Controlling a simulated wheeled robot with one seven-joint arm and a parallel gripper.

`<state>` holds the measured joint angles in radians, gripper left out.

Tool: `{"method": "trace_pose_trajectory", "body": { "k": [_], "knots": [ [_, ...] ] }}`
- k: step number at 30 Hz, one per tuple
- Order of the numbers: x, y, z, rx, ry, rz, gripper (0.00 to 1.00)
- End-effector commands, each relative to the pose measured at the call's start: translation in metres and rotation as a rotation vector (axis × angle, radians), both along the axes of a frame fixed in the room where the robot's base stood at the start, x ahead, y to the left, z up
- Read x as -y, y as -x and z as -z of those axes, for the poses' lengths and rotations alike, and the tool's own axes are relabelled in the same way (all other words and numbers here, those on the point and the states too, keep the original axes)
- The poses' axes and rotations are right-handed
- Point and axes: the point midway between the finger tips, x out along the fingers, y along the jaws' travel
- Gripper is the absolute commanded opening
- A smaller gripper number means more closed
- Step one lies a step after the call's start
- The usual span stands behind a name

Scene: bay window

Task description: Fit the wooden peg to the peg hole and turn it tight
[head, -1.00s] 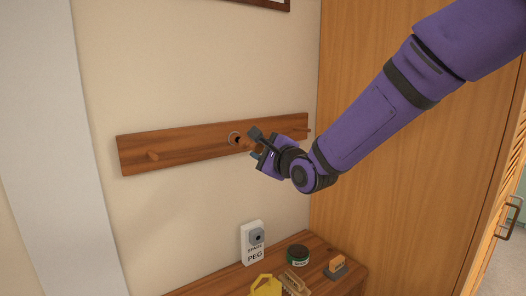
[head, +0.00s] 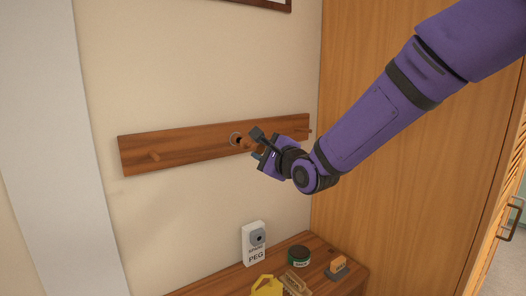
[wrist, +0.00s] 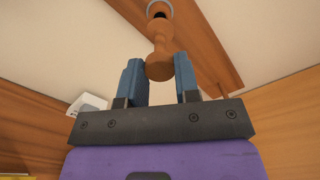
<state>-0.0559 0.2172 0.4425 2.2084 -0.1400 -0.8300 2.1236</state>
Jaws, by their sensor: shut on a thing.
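The wooden rail (head: 190,147) is fixed to the wall, with a peg hole (head: 235,139) edged by a pale ring near its middle. My gripper (head: 257,146) is at the rail, just right of the hole, shut on the wooden peg (head: 246,145). In the wrist view the turned peg (wrist: 160,38) has its wide head between the blue fingertips. Its far end points at the ringed hole (wrist: 159,8) and overlaps it in the picture. How deep the tip sits I cannot tell. In the head view my gripper partly hides the peg.
Fixed pegs stand at the rail's left (head: 154,156) and right (head: 309,130). Below is a wooden bench (head: 322,287) with a spare-peg box (head: 254,245), a dark green tin (head: 299,256), a brush (head: 297,284), a yellow item (head: 267,287) and an orange-and-grey block (head: 337,268). Wooden panelling stands right.

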Motion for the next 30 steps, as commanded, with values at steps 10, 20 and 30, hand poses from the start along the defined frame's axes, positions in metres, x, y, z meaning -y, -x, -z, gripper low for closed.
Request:
{"method": "trace_pose_trajectory", "body": {
  "k": [10,20,30],
  "knots": [
    [-0.0003,0.0002,-0.0001,0.000,0.000,0.000,0.01],
    [-0.0018,-0.0021,-0.0002,0.000,0.000,-0.001,0.01],
    [-0.0060,-0.0080,-0.0002,0.000,0.000,-0.001,0.01]
  ]
}}
